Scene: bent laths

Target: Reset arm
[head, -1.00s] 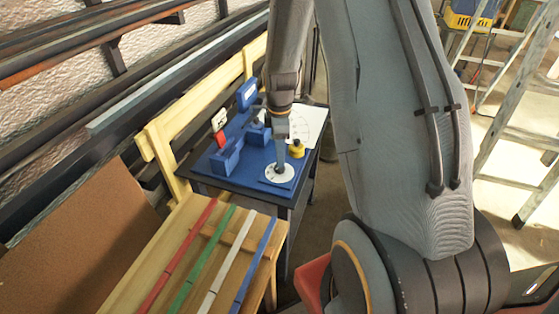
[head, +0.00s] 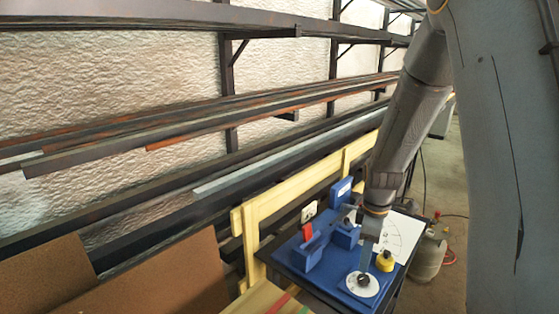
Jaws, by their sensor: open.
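A blue bending jig (head: 330,268) sits on a dark table in the lower right. It has a white round disc (head: 352,290) with a dark hub (head: 363,280), blue blocks (head: 308,252), a red piece (head: 306,231) and a yellow knob (head: 385,261). A white sheet with an arc scale (head: 402,234) lies behind the knob. My gripper (head: 368,254) points down over the disc, close to the hub, and is open. Whether its fingers touch the jig's arm I cannot tell; that arm is not clear apart from the grey parts there.
A pale yellow wooden bench (head: 252,298) stands at the left of the jig; its back rail (head: 290,190) runs behind. Long metal bars lie on wall racks (head: 200,125). Brown boards (head: 165,280) lean at lower left. A gas cylinder (head: 430,252) stands on the floor at right.

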